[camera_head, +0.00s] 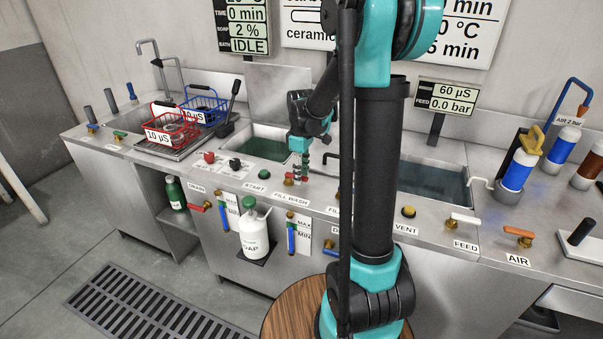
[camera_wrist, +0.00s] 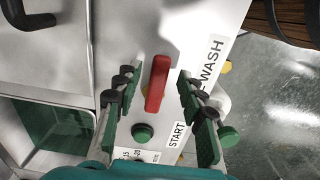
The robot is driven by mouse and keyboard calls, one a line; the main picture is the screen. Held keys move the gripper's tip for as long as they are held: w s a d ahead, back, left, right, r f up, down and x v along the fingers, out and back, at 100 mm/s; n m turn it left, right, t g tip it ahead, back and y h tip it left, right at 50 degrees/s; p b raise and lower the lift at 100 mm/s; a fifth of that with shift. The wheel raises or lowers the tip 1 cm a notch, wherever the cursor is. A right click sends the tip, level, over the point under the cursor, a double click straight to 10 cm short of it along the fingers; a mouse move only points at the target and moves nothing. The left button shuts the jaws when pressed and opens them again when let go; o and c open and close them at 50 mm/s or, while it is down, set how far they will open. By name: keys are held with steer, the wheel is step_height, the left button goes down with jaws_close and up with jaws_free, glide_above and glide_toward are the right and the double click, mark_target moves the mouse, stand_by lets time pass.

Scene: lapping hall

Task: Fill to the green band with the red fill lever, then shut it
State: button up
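The red fill lever (camera_wrist: 157,84) stands beside the FILL WASH label (camera_wrist: 210,65) in the wrist view. My gripper (camera_wrist: 156,88) is open, with one finger on each side of the lever and gaps showing. In the head view my gripper (camera_head: 300,172) hangs over the front ledge above the FILL WASH label (camera_head: 291,198); it largely hides the lever there. The wash tank (camera_head: 262,147) behind it holds green liquid. Upright gauges with blue columns (camera_head: 291,241) and MAX/MIN plates (camera_head: 304,232) are on the front panel; I cannot make out a green band.
A green START button (camera_wrist: 143,132) sits close to the lever. A red knob (camera_head: 209,157) and a black knob (camera_head: 235,164) are to the left. A white soap bottle (camera_head: 254,235) stands below. Another red-handled lever (camera_head: 200,207) is on the front.

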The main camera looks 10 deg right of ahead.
step_height(320, 180, up, 12)
stand_by(0.6)
steer(key=s+d+f+m+t, duration=0.1)
steer(key=s+f+m, duration=0.4)
steer(key=s, duration=0.5)
steer(key=s+d+f+m+t, duration=0.1)
steer(key=s+f+m+t, duration=0.2)
steer(key=s+f+m, duration=0.3)
steer(key=s+f, duration=0.4)
steer(key=shift+s+d+f, duration=0.2)
steer(key=shift+s+d, duration=0.2)
